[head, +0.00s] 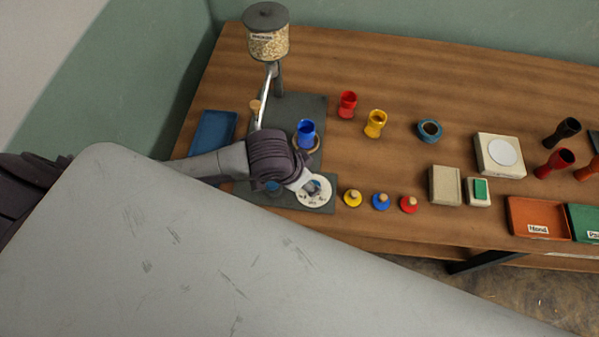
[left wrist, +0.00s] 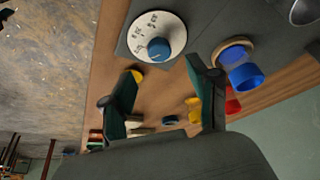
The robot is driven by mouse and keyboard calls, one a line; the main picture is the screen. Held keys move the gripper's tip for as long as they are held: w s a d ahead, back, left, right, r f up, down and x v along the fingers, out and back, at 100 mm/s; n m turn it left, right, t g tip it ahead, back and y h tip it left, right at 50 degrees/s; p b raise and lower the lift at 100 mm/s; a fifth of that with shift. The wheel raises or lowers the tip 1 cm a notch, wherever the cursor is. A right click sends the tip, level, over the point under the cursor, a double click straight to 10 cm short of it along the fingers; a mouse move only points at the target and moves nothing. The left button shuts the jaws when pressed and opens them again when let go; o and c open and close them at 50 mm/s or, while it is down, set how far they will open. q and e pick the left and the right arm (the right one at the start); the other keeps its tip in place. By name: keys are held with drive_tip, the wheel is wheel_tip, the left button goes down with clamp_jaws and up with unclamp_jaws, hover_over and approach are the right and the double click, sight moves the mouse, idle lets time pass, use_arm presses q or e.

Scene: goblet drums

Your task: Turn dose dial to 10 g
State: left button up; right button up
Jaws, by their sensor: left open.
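The dose dial is a round white plate (head: 313,202) with dark markings at the front right of the grey dispenser base. Its blue knob (left wrist: 159,48) shows clearly in the left wrist view, on the white dial face (left wrist: 145,30). The markings are too small to read surely, so I cannot tell the setting. My left gripper (head: 303,184) is over the dial and hides part of it. In the left wrist view its two fingers (left wrist: 164,70) are apart, with the knob just beyond the gap between their tips and nothing held. My right gripper is not in view.
A blue goblet drum (head: 306,131) stands on a ring close behind my gripper. The grain hopper (head: 267,40) rises at the back. Yellow (head: 353,198), blue (head: 381,201) and red (head: 409,204) knobbed pieces lie right of the dial. A blue tray (head: 213,132) lies left.

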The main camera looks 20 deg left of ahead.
use_arm(q)
drive_tip(key=v, duration=0.5)
idle(0.5)
